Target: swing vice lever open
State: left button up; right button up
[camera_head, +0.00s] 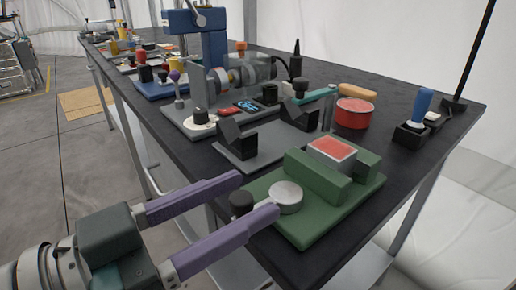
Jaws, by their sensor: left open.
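The green vice (350,206) stands at the near corner of the dark table. A silver round disc (286,195) sits on its base, with a black knob (241,203) to its left; these look like the vice lever, and the bar between them is mostly hidden. A block with a red top and pale rim (332,150) sits between the green jaws. My left gripper (257,194), with purple fingers, comes in from the lower left and is open. The black knob appears between its fingertips; I cannot tell if they touch it. My right gripper is out of view.
Behind the vice is a grey plate with black angled blocks (237,140). A red round container (353,113) and a blue-handled tool in a black holder (417,118) stand farther back. Machines and small parts crowd the far table. The dark tabletop (400,165) right of the vice is clear.

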aim_at(251, 194)
pick_arm(q)
jog(key=x, duration=0.4)
jog(key=shift+d, duration=0.1)
grip_shut()
dwell(0.3)
dwell(0.9)
